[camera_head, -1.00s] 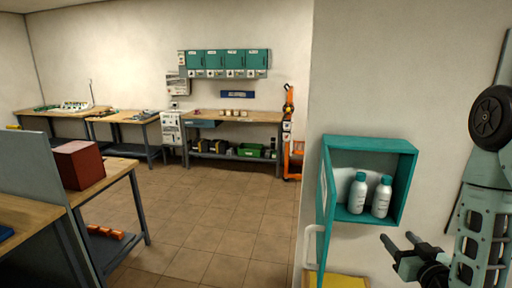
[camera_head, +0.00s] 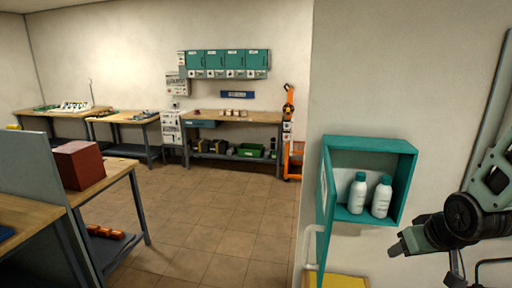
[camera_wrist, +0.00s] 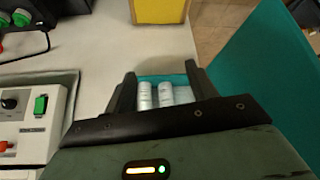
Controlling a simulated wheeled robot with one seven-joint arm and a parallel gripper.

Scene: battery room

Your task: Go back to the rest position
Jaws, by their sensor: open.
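My gripper (camera_head: 398,246) is at the right of the head view, below and right of the open teal wall cabinet (camera_head: 411,190). In the wrist view my gripper (camera_wrist: 161,76) shows its two dark fingers spread apart. Two white bottles with teal caps stand upright in the cabinet, a left bottle (camera_head: 357,196) and a right bottle (camera_head: 381,199). In the wrist view the white bottles (camera_wrist: 145,97) appear between the fingers but beyond them; nothing is gripped. The cabinet door (camera_head: 326,210) stands open on the left.
A yellow-topped object (camera_head: 340,282) lies below the cabinet. In the wrist view a control box (camera_wrist: 30,125) with a green button is at the left. A workbench (camera_head: 120,172) with a dark red box (camera_head: 80,165) stands left. The tiled floor (camera_head: 215,220) between is clear.

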